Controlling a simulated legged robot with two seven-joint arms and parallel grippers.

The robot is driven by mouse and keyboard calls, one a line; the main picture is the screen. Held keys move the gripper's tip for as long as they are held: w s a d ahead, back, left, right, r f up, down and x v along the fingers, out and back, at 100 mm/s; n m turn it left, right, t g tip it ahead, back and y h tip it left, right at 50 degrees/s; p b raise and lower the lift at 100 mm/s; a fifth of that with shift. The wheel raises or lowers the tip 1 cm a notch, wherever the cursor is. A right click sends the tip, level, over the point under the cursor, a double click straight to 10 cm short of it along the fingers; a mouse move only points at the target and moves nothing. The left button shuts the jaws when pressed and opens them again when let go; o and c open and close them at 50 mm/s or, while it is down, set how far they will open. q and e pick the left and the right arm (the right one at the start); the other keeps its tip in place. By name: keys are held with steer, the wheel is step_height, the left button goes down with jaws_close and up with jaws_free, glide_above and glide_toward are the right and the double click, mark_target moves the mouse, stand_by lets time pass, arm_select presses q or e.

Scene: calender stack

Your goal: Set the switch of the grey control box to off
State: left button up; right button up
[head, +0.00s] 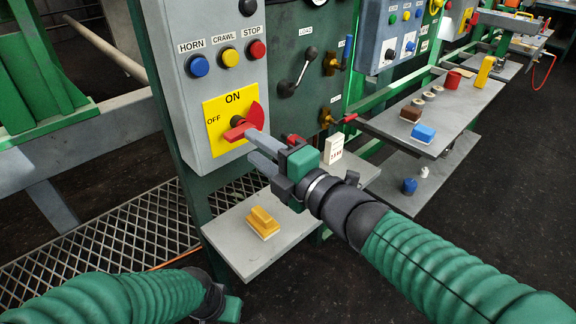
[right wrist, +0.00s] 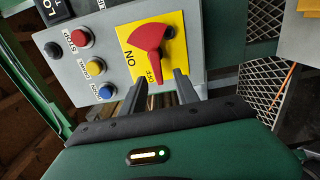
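The grey control box (head: 188,75) stands at the left of the head view. Its yellow plate (head: 218,107) is marked ON at the top and OFF at the left and carries a red switch handle (head: 240,129). In the right wrist view the narrow end of the handle (right wrist: 155,62) shows close to the OFF mark. My right gripper (head: 262,150) is open at the plate; its fingers (right wrist: 161,75) show either side of the narrow end. Contact cannot be told. My left gripper (head: 229,308) is low at the bottom edge, its fingers hidden.
Blue, yellow and red buttons (head: 230,54) sit above the plate. A green panel with a lever (head: 298,75) stands to the right. Another shelf (head: 385,128) holds small objects.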

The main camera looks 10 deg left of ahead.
steer(key=p+v, duration=0.1)
steer(key=v, duration=0.9)
steer(key=shift+f, duration=0.1)
steer(key=w+d+f+m+h, duration=0.3)
steer(key=d+f+m+h, duration=0.3)
steer(key=d+f+m, duration=0.35)
steer(key=w+d+f+m+h, duration=0.2)
steer(key=d+f+m+h, duration=0.4)
steer(key=d+f+m, duration=0.3)
steer(key=s+d+f+m+g+h, duration=0.1)
steer(key=s+d+f+m+g, duration=0.3)
steer(key=s+f, duration=0.4)
steer(key=s+d+f+m+g+h, duration=0.1)
steer(key=s+d+f+m+g, duration=0.1)
steer(key=s+f+m+g, duration=0.5)
step_height(320, 180, up, 21)
steer(key=t+p, duration=0.2)
steer(key=p, duration=2)
steer(key=shift+r+n+t, duration=0.25)
steer(key=shift+n+t, duration=0.05)
steer(key=shift+n, duration=0.15)
